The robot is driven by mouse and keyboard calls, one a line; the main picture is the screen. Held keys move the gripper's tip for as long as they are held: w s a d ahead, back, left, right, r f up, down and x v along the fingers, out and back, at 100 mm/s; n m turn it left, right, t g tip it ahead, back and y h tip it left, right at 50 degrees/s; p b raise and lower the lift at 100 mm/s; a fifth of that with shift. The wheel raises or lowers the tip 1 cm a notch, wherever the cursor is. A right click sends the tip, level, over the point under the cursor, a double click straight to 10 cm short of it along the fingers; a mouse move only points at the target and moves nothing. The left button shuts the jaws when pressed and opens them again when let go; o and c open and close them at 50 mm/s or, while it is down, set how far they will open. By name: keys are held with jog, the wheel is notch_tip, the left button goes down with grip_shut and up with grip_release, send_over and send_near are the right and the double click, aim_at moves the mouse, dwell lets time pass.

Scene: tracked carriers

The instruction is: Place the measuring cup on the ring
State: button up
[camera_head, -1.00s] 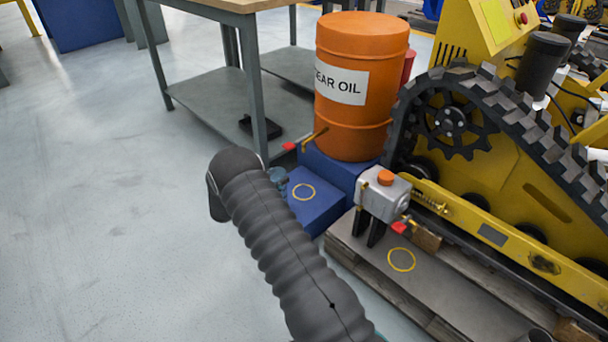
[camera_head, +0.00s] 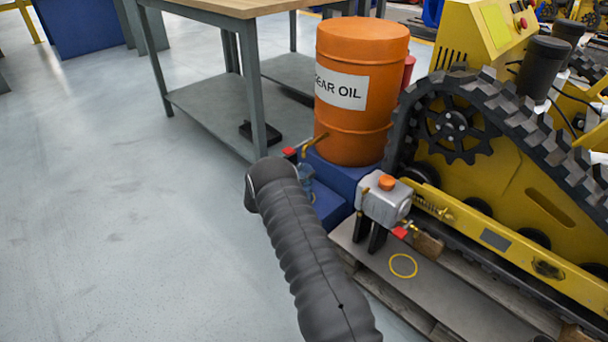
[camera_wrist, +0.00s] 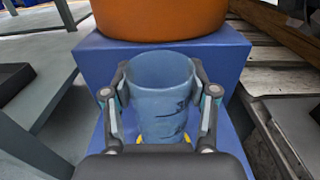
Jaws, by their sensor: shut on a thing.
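The measuring cup (camera_wrist: 160,105) is a translucent blue cup with dark markings, held upright between the two fingers of my gripper (camera_wrist: 160,88). In the head view the cup (camera_head: 306,177) shows partly beside my arm, near the oil drum's tap. My gripper is mostly hidden there. A yellow ring (camera_wrist: 188,138) is on the low blue step, and only bits of it show around the cup's lower end. I cannot tell whether the cup touches the step. A second yellow ring (camera_head: 403,265) lies bare on the grey pallet board.
The orange gear oil drum (camera_head: 360,95) stands on the taller blue block (camera_wrist: 232,62) right behind the cup. A brass tap with a red handle (camera_head: 289,151) juts out above. A grey tank (camera_head: 385,199) and the tracked carrier stand to the right, a workbench (camera_head: 250,75) behind.

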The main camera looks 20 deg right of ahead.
jog(key=shift+f, duration=0.25)
jog(key=shift+f, duration=0.2)
jog(key=o, duration=1.5)
jog(key=shift+r, duration=0.1)
jog(key=v, duration=1.2)
jog(key=shift+p, duration=0.45)
jog(key=shift+r, duration=0.15)
